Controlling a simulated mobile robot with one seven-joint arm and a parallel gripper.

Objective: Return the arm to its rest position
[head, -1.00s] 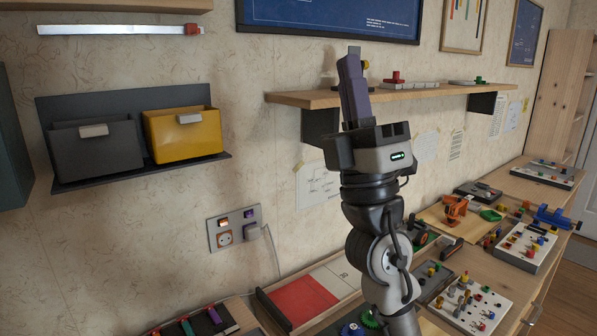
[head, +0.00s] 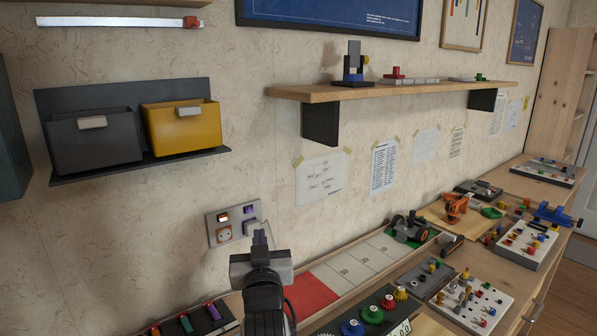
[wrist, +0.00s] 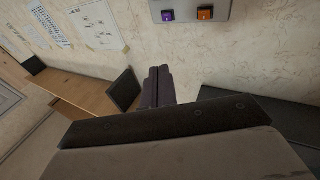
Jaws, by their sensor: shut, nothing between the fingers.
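My gripper (head: 260,240) is low in the head view, in front of the wall and just below and right of the socket plate. Its purple-grey fingers are shut together with nothing between them. In the wrist view, the closed fingers (wrist: 158,86) point toward the wall, below a panel with a purple and an orange switch. My arm drops out of the bottom edge of the head view.
A wooden shelf (head: 420,83) with small devices is on the wall. Grey (head: 95,145) and yellow (head: 183,128) bins hang at left. The bench holds a red-and-white board (head: 310,293), gears (head: 372,314) and several peg boards (head: 470,303).

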